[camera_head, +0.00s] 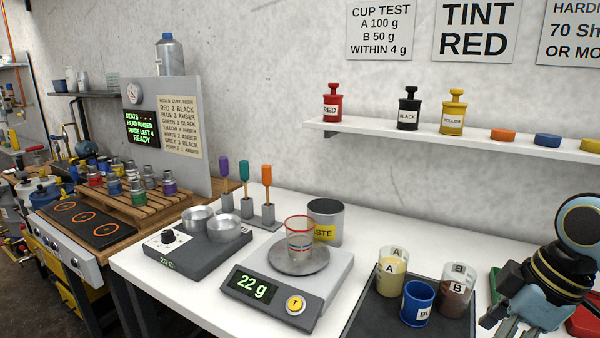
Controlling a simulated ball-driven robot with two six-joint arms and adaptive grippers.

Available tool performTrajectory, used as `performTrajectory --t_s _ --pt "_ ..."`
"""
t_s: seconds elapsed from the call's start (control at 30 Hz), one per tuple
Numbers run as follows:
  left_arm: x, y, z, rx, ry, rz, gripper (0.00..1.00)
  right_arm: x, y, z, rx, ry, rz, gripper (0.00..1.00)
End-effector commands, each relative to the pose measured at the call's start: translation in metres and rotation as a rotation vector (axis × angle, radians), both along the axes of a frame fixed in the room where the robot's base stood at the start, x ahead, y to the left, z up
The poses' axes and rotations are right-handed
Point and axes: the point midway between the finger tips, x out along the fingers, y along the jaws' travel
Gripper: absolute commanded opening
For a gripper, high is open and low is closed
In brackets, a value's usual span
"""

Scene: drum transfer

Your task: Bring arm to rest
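My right arm is in at the right edge, and its gripper (512,325) hangs low over the front right of the white table. Its fingertips run out at the bottom edge of the picture, so I cannot tell how far apart they are. I see nothing held in it. The gripper is to the right of the dark tray (368,318) and apart from the cups there. My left arm and gripper are not in view.
The tray holds cups A (392,283) and B (457,303) and a blue cup (417,318). A clear cup (299,252) stands on the scale (328,290), which reads 22 g. The waste pot (326,210) stands behind. Red, black and yellow bottles stand on the wall shelf (470,137).

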Motion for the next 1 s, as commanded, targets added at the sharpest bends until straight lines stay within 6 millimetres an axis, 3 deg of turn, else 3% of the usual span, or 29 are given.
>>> performTrajectory --t_s 0.27,0.5,0.77,1.0 --pt "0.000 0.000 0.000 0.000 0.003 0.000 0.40 -0.035 0.011 -0.016 -0.025 0.007 -0.153 0.75" --pt "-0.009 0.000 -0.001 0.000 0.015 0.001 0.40 -0.080 0.018 -0.024 -0.048 0.001 -0.363 0.75" --pt "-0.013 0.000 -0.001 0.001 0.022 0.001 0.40 -0.129 0.020 -0.019 -0.062 -0.025 -0.617 0.75" --pt "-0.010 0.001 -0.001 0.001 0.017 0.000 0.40 -0.171 0.016 -0.003 -0.065 -0.063 -0.851 0.75"
